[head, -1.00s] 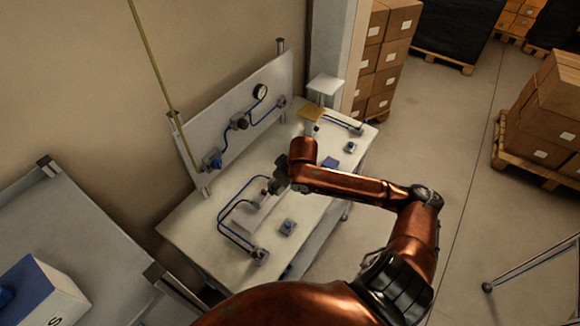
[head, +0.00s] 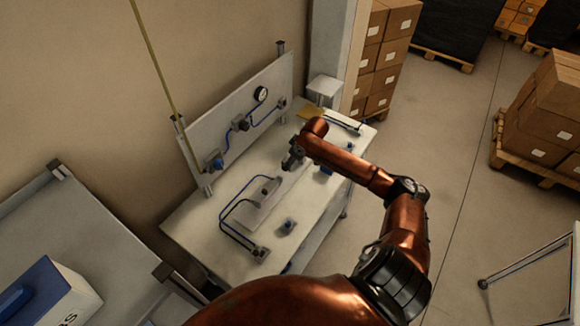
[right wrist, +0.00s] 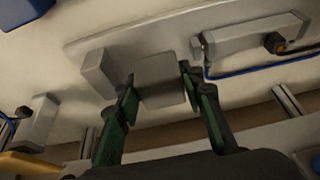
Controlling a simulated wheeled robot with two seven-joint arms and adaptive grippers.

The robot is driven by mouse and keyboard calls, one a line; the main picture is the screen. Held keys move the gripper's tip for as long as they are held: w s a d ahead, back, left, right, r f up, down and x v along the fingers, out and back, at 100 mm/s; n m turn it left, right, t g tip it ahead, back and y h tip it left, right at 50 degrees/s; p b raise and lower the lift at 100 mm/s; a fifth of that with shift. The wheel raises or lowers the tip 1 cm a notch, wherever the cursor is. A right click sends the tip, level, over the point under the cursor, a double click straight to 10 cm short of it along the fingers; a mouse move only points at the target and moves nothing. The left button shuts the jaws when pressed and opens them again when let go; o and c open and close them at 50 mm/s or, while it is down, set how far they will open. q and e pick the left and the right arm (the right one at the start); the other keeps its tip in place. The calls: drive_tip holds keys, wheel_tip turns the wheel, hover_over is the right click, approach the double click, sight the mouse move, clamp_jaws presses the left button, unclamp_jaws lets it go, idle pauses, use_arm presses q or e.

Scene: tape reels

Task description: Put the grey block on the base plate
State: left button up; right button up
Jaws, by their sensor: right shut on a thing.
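My right gripper (head: 290,163) is over the white table in the head view. In the right wrist view its green-padded fingers (right wrist: 160,91) are shut on the sides of the grey block (right wrist: 160,72). The block is hard to make out in the head view. The base plate (right wrist: 135,38) is a long pale plate beyond the fingers in the right wrist view; it also lies on the table in the head view (head: 250,217). The block overlaps the plate's near edge in the wrist picture; I cannot tell whether they touch. My left gripper is not in view.
A grey part with a blue hose (right wrist: 245,38) sits at the plate's right in the wrist view. An upright panel (head: 225,125) with gauge and hoses stands along the table's back. A small blue-topped part (head: 287,226) lies near the front edge. Bare tabletop (head: 310,205) lies between.

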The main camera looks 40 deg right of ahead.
drive_tip(key=shift+w+d+f, duration=0.35)
drive_tip(key=shift+w+f, duration=0.4)
drive_tip(key=shift+f, duration=0.15)
drive_tip(key=shift+f+p, duration=0.35)
drive_tip(key=shift+f, duration=1.2)
drive_tip(key=shift+f, duration=0.1)
drive_tip(key=o, duration=1.2)
drive_tip(key=shift+o, duration=0.2)
drive_tip(key=v, duration=1.2)
drive_tip(key=shift+s, duration=0.1)
